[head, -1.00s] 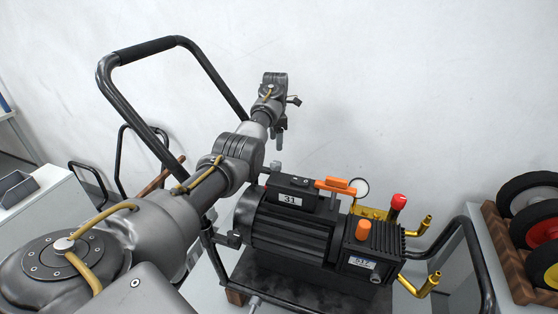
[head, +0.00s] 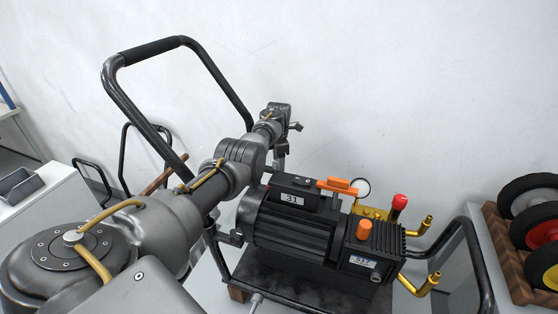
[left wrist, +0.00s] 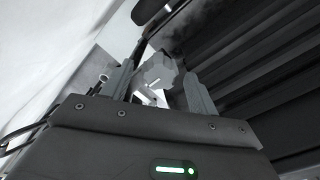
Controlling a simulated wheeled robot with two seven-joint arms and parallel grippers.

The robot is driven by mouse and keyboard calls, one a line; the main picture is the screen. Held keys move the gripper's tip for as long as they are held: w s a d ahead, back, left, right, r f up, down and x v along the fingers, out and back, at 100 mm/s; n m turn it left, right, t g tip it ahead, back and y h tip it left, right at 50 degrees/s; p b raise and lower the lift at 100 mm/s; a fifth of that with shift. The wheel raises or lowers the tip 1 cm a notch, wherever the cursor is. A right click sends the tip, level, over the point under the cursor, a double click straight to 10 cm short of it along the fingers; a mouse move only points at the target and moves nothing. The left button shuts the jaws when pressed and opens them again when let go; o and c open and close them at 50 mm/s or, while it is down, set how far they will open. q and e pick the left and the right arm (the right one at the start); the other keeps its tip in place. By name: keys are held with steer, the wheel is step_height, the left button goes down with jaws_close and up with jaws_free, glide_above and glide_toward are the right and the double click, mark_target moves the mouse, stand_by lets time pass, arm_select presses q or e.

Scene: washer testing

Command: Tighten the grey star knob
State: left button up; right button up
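The grey star knob (left wrist: 158,72) shows in the left wrist view, lying between the two fingers of my left gripper (left wrist: 160,82). The fingers stand apart on either side of it, with a gap visible at the left finger; whether the right finger touches it I cannot tell. In the head view my left gripper (head: 280,160) points down behind the black pump motor (head: 290,228), its tips partly hidden. I cannot make out the knob in the head view. My right gripper is not in view.
The pump has an orange handle (head: 337,185), an orange cap (head: 364,230), a red knob (head: 399,202) and brass pipes (head: 428,284). A black tubular frame (head: 125,105) rises at the left. Wheels in a wooden rack (head: 508,255) stand at the right.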

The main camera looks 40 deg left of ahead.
arm_select(q)
steer(key=c, duration=0.9)
steer(key=shift+c, duration=0.2)
